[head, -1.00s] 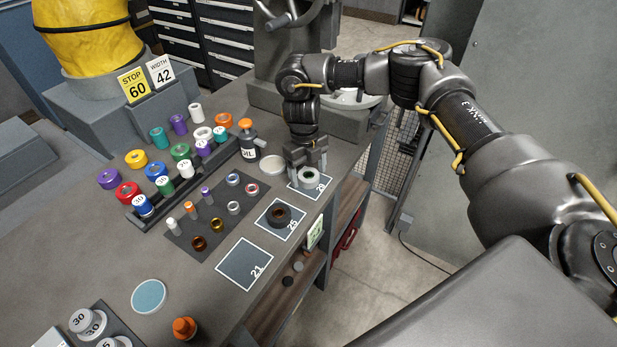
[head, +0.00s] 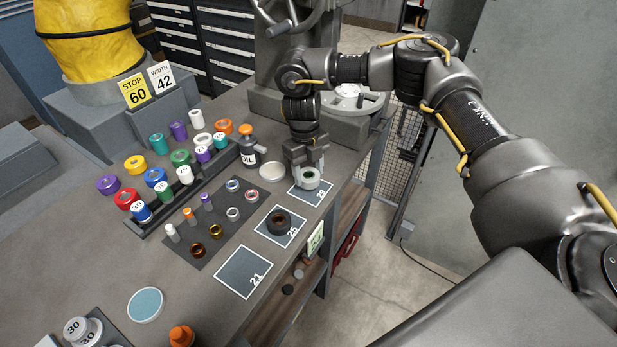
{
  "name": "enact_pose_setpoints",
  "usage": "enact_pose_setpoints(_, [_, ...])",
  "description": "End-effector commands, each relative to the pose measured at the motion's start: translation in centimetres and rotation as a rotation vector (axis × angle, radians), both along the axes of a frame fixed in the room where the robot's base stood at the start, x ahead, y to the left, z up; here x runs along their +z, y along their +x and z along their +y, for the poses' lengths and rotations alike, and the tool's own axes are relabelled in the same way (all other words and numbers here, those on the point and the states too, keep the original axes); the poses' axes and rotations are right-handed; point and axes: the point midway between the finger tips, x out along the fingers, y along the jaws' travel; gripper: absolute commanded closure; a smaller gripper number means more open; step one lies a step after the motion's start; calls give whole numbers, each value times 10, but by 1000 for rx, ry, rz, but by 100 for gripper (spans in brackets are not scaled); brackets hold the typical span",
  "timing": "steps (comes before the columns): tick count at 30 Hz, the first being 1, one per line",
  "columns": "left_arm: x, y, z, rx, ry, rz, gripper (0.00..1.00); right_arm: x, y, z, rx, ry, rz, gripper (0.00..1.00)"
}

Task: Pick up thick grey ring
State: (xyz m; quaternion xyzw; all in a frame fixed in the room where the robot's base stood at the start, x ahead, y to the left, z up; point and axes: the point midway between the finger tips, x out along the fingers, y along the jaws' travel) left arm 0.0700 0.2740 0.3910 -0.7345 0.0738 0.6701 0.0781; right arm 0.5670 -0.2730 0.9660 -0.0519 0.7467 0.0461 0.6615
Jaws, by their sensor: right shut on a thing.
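The thick grey ring (head: 308,180), pale grey with a dark greenish hole, is at the square marked 29 (head: 311,193) near the table's right edge. My right gripper (head: 308,172) comes down from above and is shut on the ring, with its fingers on the ring's sides. Whether the ring touches the table or is slightly above it, I cannot tell. My left gripper is not in view.
A dark brown ring (head: 279,222) lies on the square marked 25, and the square marked 21 (head: 243,272) is empty. An oil bottle (head: 248,152) and a white round dish (head: 272,171) stand left of the gripper. Several coloured spools and small rings fill the left side.

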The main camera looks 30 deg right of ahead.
Motion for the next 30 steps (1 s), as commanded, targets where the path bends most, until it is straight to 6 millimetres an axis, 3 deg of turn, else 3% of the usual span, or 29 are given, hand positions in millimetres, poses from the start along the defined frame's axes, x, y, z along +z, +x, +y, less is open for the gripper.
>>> enact_pose_setpoints(8, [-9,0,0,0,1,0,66,38,20,-18,-4,-3,-5,77])
enact_pose_setpoints(13, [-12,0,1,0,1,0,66,72,40,-38,-5,-4,-8,77])
enact_pose_setpoints(20, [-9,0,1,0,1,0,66,91,72,-69,-4,-5,-8,77])
enact_pose_setpoints(25, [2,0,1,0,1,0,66,102,86,-83,0,-4,-8,77])
enact_pose_setpoints(27, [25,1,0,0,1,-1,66,109,88,-87,-5,-2,1,77])
enact_pose_setpoints(30, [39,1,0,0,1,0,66,109,92,-91,-7,1,1,77])
